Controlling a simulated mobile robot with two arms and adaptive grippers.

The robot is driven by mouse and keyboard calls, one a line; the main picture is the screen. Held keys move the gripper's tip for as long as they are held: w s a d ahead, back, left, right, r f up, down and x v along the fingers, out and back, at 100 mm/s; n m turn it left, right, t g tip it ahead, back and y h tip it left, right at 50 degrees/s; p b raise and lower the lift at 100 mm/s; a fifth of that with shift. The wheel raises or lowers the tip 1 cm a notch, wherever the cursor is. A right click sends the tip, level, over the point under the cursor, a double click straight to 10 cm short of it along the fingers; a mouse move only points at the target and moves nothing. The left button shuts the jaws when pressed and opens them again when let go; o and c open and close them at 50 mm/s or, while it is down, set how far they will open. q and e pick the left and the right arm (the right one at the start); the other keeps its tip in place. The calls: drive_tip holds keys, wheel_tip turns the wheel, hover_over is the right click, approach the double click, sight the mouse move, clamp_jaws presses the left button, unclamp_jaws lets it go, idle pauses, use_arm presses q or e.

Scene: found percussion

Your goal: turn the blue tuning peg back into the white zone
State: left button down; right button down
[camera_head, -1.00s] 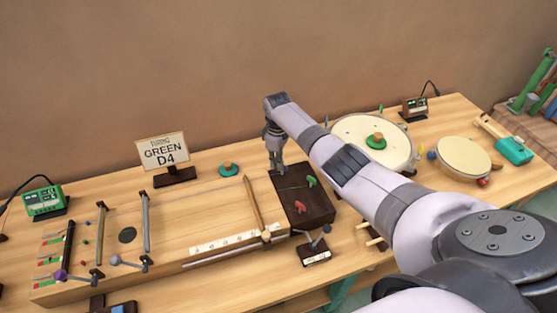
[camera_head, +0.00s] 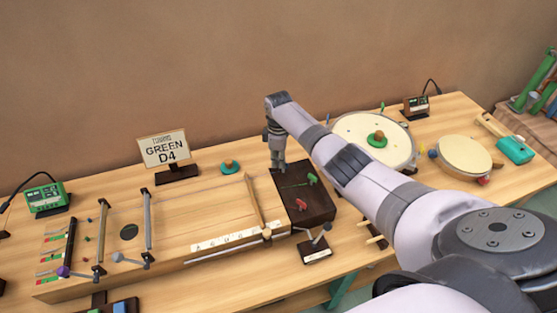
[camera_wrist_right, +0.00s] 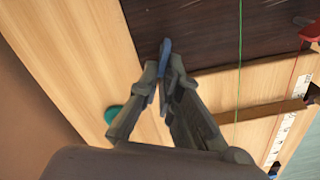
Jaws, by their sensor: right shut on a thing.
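The blue tuning peg (camera_wrist_right: 165,56) shows in the right wrist view over the edge of the dark wooden peg block. My right gripper (camera_wrist_right: 164,80) is shut on it, with the fingers on either side of its blue head. In the head view my right gripper (camera_head: 278,167) points down at the far left corner of the dark peg block (camera_head: 322,212); there it hides the blue peg. The white zone by this peg cannot be made out. My left gripper is not in view.
The block also carries a green peg (camera_head: 312,179) and a red peg (camera_head: 301,203). A string board with a lettered strip (camera_head: 225,241) lies to the left. A sign reading GREEN D4 (camera_head: 166,148) stands behind it. Drums (camera_head: 465,157) are at the right.

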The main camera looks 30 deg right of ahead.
drive_tip(key=c, duration=1.8)
unclamp_jaws()
drive_tip(key=shift+r, duration=0.1)
wheel_tip(320, 180, up, 12)
